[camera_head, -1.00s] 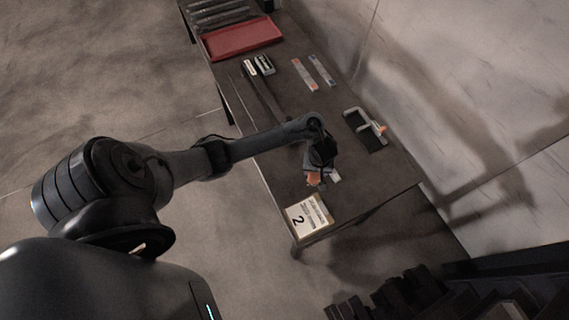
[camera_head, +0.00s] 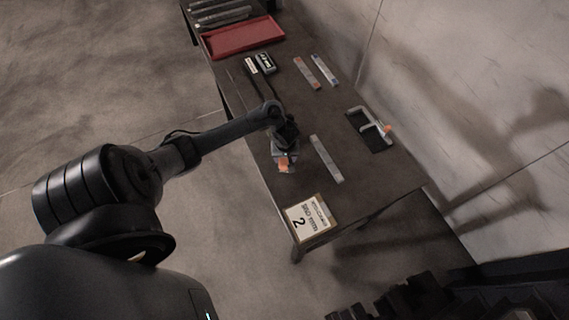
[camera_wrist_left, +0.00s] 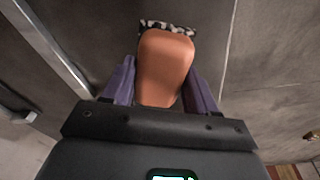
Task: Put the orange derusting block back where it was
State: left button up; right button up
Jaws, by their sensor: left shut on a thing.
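The orange derusting block (camera_wrist_left: 166,62) is between the two purple fingers of my left gripper (camera_wrist_left: 160,88) in the left wrist view, with a speckled black-and-white strip at its far end. In the head view my left gripper (camera_head: 285,160) is shut on the orange block (camera_head: 284,166), near the left edge of the dark table (camera_head: 300,182). I cannot tell how high the block is above the table. My right gripper is not in view.
A pale flat bar (camera_head: 326,158) lies right of the gripper. A numbered sign (camera_head: 307,218) lies at the near corner. A grey clamp-like tool with an orange tip (camera_head: 374,126) lies at right. Two strips (camera_head: 324,70), small boxes (camera_head: 266,63) and a red tray (camera_head: 243,38) lie farther back.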

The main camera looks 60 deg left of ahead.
aim_at(285, 162)
pick_arm(q)
jog(key=shift+a+f+b, duration=0.1)
jog(key=shift+f+b, duration=0.9)
jog(key=shift+f, duration=1.1)
jog(key=o, duration=1.1)
jog(key=shift+f, duration=0.15)
